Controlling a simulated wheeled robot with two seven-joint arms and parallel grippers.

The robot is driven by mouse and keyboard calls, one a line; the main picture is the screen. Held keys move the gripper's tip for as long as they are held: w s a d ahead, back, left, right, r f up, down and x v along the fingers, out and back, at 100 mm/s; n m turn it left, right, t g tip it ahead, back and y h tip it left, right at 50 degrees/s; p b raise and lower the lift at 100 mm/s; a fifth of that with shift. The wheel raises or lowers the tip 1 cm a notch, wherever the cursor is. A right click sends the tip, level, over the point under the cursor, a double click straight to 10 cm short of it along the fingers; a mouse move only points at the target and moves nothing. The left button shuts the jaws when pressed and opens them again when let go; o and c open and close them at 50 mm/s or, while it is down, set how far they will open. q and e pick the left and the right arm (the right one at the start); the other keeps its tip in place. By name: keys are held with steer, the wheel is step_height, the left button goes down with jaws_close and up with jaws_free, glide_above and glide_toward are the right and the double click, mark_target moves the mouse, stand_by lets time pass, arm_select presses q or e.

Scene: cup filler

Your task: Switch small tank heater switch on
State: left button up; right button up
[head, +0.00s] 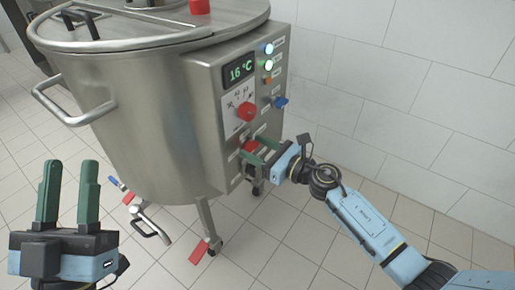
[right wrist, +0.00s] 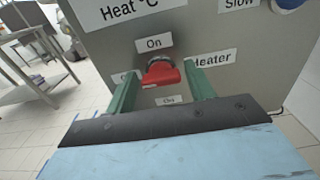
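The small tank (head: 150,110) is a steel vessel with a control panel (head: 236,90) on its right side. The heater switch (right wrist: 161,74) is a red knob low on the panel, with an "On" label above it and a "Heater" label to its right. It also shows in the head view (head: 250,145), partly covered by my right gripper. My right gripper (right wrist: 160,80) is open, with one green finger on each side of the red knob; I cannot tell whether they touch it. My left gripper (head: 70,190) is open and empty, fingers up, at the lower left.
Another red knob (head: 247,111) sits above the heater switch, and a blue knob (head: 281,102) is to the right. A drain valve (head: 148,220) juts out below the tank. The tiled floor on the right is clear.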

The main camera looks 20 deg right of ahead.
steer(key=c, duration=0.7)
steer(key=shift+o, duration=0.2)
